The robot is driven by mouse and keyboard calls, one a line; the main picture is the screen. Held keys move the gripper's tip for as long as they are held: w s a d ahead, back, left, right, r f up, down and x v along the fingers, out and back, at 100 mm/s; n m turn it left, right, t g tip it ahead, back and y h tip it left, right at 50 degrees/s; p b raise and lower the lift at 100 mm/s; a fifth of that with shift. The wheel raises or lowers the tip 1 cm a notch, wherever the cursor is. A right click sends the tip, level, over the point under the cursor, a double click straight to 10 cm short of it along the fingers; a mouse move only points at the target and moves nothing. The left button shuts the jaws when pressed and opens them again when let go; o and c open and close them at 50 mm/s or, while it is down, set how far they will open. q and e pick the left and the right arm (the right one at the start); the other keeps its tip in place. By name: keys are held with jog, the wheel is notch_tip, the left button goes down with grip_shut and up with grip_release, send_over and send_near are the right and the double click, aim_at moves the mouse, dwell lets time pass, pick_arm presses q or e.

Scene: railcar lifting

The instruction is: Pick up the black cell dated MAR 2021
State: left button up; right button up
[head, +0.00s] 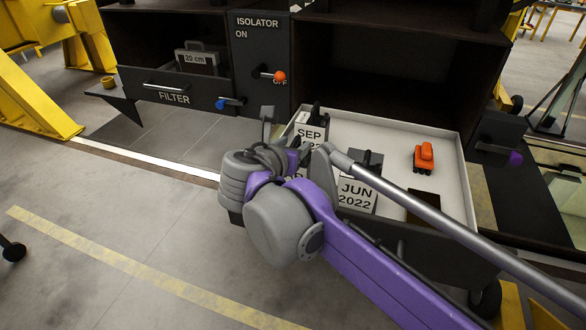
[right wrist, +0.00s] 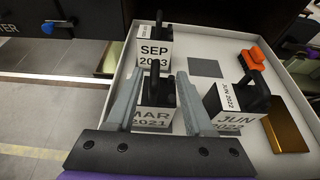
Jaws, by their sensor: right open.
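The cell dated MAR 2021 (right wrist: 152,118) has a white label on its front and a black top with a handle. In the right wrist view it stands between the two grey fingers of my right gripper (right wrist: 159,98), which is open with a gap showing around the cell. In the head view my right gripper (head: 293,146) hides most of this cell. A cell marked SEP (right wrist: 154,52) stands behind it, its year reading like 2023. The JUN 2022 cell (head: 357,194) stands to the right; it also shows in the right wrist view (right wrist: 228,106). My left gripper is not in view.
The cells stand in an open white-lined drawer (head: 450,143). An orange block-like object (head: 424,157) and a brown plate (right wrist: 288,135) lie at its right. A dark cabinet with a FILTER drawer (head: 174,98) and an isolator lever (head: 279,76) rises behind. The floor at left is clear.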

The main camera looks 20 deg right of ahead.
aim_at(296, 139)
jog(key=x, duration=0.6)
jog(key=shift+w+a+p, duration=0.1)
jog(key=shift+w+p, duration=0.25)
jog(key=shift+w, duration=0.2)
jog(key=shift+s, duration=0.15)
jog(key=shift+c, duration=0.4)
grip_shut()
dwell(0.3)
